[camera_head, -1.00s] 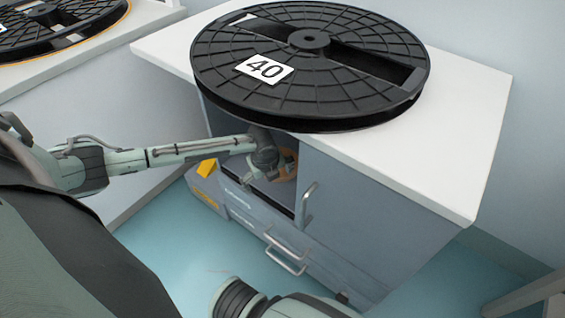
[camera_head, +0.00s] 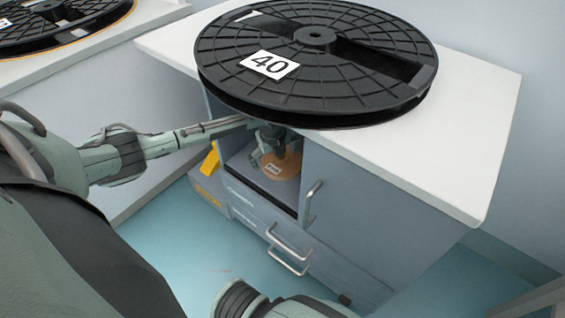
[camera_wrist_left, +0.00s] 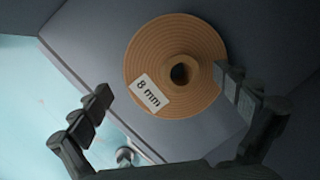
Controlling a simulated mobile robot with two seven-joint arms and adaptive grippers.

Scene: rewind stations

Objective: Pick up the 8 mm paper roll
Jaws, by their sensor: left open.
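The 8 mm paper roll (camera_wrist_left: 196,98) is a tan disc with a dark centre hole and a white "8 mm" label. It lies inside the open cabinet compartment and shows in the head view as an orange-tan disc (camera_head: 285,163). My left gripper (camera_wrist_left: 162,106) is open, with one finger at the left, clear of the roll, and the other overlapping the roll's right edge in the picture. I cannot tell whether that finger touches it. In the head view the left gripper (camera_head: 256,160) is inside the compartment at the roll. My right gripper is not in view.
A large black reel (camera_head: 330,92) marked 40 lies on the white cabinet top (camera_head: 455,150), above the compartment. A closed cabinet door (camera_head: 350,205) with a handle is right of the opening, with a drawer below. Another black reel (camera_head: 60,25) lies on a counter at left.

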